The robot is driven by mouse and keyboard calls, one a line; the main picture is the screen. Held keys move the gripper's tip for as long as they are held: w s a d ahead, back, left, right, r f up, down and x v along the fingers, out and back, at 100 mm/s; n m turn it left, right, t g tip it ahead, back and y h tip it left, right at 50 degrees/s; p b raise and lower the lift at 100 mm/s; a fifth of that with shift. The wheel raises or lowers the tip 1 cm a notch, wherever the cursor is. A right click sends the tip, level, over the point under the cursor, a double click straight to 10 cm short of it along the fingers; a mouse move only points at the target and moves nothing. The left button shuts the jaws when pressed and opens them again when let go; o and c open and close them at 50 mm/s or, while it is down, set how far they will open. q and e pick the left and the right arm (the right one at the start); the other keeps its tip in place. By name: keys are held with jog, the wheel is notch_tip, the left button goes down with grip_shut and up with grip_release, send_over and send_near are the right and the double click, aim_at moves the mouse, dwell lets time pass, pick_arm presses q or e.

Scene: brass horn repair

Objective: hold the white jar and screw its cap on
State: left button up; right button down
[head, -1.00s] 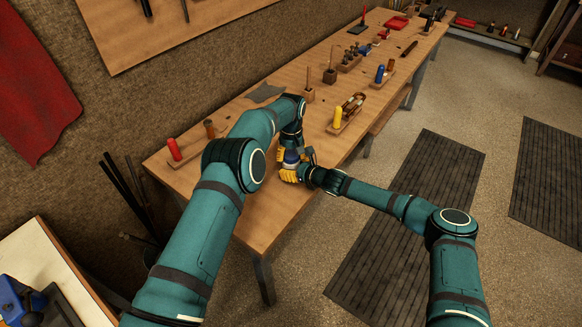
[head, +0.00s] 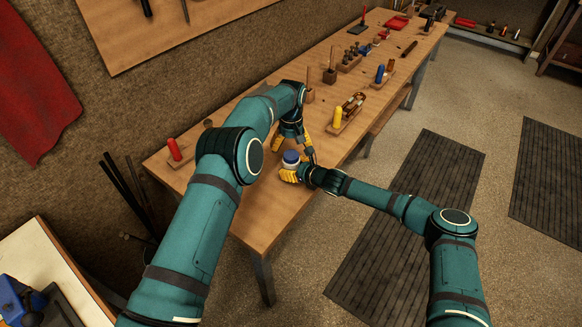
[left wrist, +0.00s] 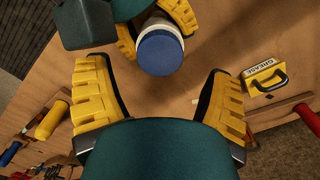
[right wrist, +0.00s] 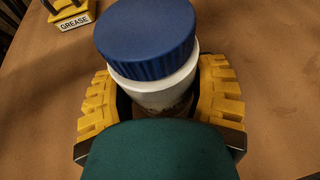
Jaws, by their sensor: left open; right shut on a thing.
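The white jar (right wrist: 165,92) stands upright in my right gripper (right wrist: 162,108), which is shut around its body. The blue ribbed cap (right wrist: 148,40) sits on top of the jar, with a white collar showing below it; I cannot tell how tight it is. The cap also shows in the head view (head: 291,157) and, from above, in the left wrist view (left wrist: 160,52). My left gripper (head: 291,142) is open and empty, just beyond and above the cap in the head view. Its fingers (left wrist: 160,98) are spread wide and clear of the cap.
A yellow box labelled GREASE (left wrist: 264,78) stands on the wooden bench (head: 262,222) near the jar. A yellow-handled tool (head: 337,117) and several wooden tool holders stand farther along. The bench's near end is mostly clear.

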aim_at(291, 155)
pick_arm(q)
jog(key=shift+r, duration=0.1)
jog(key=shift+o, duration=0.7)
jog(key=shift+s+d+r+n, duration=0.1)
jog(key=shift+r+n, duration=0.45)
jog(key=shift+n, duration=0.25)
jog(key=shift+r+n, duration=1.25)
jog(key=shift+n, duration=0.25)
jog(key=shift+f, duration=4)
